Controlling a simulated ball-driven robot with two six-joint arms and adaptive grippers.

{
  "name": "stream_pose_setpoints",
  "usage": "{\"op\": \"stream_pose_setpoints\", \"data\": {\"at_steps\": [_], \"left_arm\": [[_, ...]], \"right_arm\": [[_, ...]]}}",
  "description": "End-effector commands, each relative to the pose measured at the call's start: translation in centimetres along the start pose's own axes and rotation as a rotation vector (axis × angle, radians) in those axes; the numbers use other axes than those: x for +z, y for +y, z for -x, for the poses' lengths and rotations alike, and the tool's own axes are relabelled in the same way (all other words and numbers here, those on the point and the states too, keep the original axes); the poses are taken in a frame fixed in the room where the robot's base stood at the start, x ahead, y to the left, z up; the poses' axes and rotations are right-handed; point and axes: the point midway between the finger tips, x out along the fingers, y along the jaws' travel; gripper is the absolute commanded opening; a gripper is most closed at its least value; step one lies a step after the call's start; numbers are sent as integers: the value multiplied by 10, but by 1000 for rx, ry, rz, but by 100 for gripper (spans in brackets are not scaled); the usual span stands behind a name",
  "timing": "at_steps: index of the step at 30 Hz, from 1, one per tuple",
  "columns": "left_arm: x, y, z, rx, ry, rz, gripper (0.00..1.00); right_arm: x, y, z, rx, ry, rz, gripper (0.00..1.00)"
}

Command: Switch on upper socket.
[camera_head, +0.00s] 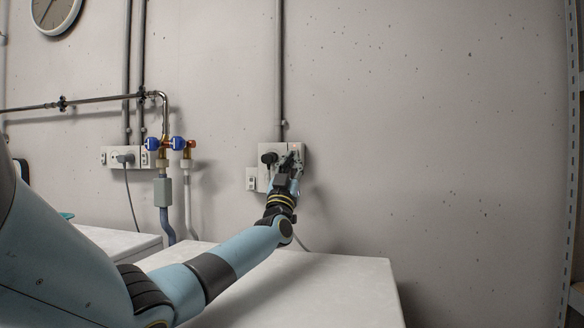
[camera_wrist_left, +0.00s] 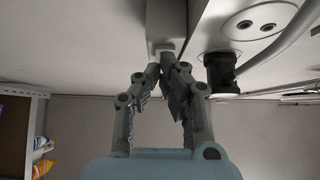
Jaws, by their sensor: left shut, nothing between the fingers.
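The socket panel (camera_head: 264,184) is a pale plate on the wall above the white worktop, with a black plug (camera_head: 268,158) in its left part. My left gripper (camera_head: 291,158) is at the panel's right side, fingers shut and empty, hiding part of it. In the left wrist view, the fingertips (camera_wrist_left: 168,58) meet close to a small pale switch (camera_wrist_left: 165,47) on a boxy housing (camera_wrist_left: 170,18). Whether they touch it I cannot tell. A round socket with two holes (camera_wrist_left: 262,27) and the black plug (camera_wrist_left: 221,72) are to the right. My right gripper is not in view.
A white worktop (camera_head: 320,280) lies below the panel. To the left are pipes with blue valves (camera_head: 178,143) and another outlet with a grey plug (camera_head: 124,157). A small switch box (camera_head: 252,179) sits at the panel's lower left. The wall to the right is bare.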

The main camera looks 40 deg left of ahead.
Motion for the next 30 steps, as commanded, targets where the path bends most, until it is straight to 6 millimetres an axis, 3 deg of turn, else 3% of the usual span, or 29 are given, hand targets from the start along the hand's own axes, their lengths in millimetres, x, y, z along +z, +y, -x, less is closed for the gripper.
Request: {"op": "stream_pose_setpoints", "data": {"at_steps": [18, 30], "left_arm": [[-67, 0, -61, 0, 1, 1, 0], [-72, 1, -66, 1, -2, 0, 0]], "right_arm": [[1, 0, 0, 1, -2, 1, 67], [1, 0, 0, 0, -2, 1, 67]]}}
